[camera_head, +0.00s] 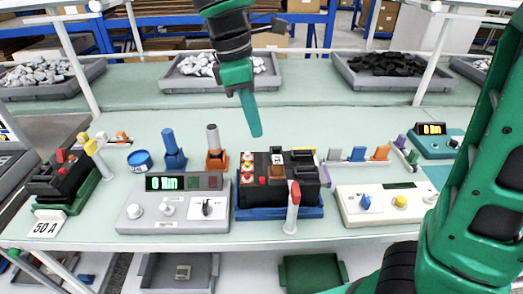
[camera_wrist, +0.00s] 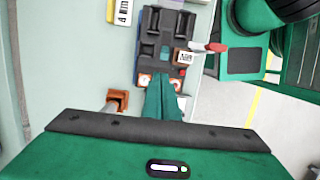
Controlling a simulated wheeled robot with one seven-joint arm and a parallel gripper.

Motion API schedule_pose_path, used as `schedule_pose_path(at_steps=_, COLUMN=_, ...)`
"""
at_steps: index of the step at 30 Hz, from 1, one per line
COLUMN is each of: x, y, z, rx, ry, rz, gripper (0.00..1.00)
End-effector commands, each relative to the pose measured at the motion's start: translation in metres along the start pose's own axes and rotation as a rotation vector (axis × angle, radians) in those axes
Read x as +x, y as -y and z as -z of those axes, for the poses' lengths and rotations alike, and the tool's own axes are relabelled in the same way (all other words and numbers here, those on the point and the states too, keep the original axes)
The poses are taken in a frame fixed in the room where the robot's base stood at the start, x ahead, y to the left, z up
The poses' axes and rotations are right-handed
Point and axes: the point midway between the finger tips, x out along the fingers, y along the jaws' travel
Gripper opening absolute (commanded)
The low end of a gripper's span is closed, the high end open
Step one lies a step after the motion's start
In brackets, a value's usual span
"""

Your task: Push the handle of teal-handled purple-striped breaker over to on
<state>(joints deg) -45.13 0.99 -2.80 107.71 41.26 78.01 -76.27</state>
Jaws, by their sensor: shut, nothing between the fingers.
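A black breaker block (camera_head: 283,196) sits in a blue base (camera_head: 250,213) at the middle of the bench. It has orange-and-white round terminals, a red button and a white label on top. It also shows in the wrist view (camera_wrist: 158,35). My gripper (camera_head: 256,134) is shut and empty, pointing down, above and behind the block in the head view. In the wrist view its teal fingers (camera_wrist: 164,96) cover the near end of the block. Whether they touch it I cannot tell.
A red-tipped lever (camera_head: 293,208) stands before the block. A grey meter box (camera_head: 175,208) is left, a cream knob box (camera_head: 385,204) right. Blue (camera_head: 173,150) and orange (camera_head: 216,150) upright posts stand behind. Another black breaker (camera_head: 63,178) is far left.

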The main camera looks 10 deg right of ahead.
Motion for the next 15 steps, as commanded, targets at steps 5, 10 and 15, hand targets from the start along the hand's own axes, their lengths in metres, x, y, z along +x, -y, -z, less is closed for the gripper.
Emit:
schedule_pose_path(at_steps=5, x=0.027, y=0.0, z=-0.001, rx=0.001, ry=0.002, rz=0.002, gripper=0.0)
schedule_pose_path(at_steps=10, x=0.055, y=0.001, z=-0.001, rx=0.001, ry=0.0, rz=0.003, gripper=0.0)
schedule_pose_path(at_steps=15, x=0.074, y=0.001, z=0.0, rx=0.002, ry=0.0, rz=0.002, gripper=0.0)
